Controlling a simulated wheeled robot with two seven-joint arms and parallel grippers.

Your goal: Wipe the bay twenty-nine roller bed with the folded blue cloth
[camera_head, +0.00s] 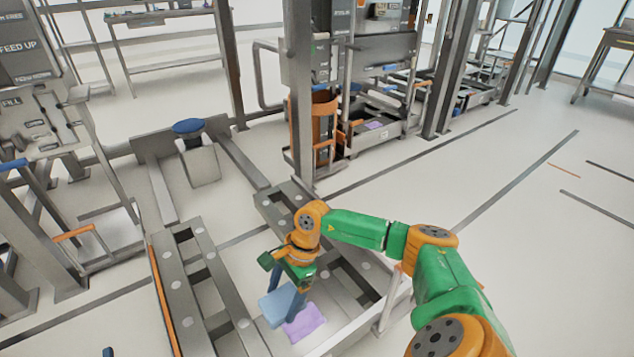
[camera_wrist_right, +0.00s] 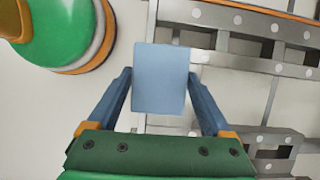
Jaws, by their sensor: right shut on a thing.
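The folded blue cloth (camera_head: 279,306) is a flat light-blue block low in the head view. It also shows between the fingers in the right wrist view (camera_wrist_right: 160,85). My right gripper (camera_head: 287,298) is shut on it, with one blue finger on each side. The roller bed is a low grey frame with pale round rollers; its right rail (camera_head: 372,262) and left rail (camera_head: 182,290) flank the gripper. I cannot read a bay number on it. Whether the cloth touches the surface below is not clear. My left gripper is not in view.
A flat purple patch (camera_head: 306,322) lies beside the cloth. A grey post (camera_head: 301,110) rises behind the right rail, near an orange-trimmed rack (camera_head: 325,130). A grey block with a blue top (camera_head: 188,127) stands at the rear. Open floor (camera_head: 480,200) lies to the right.

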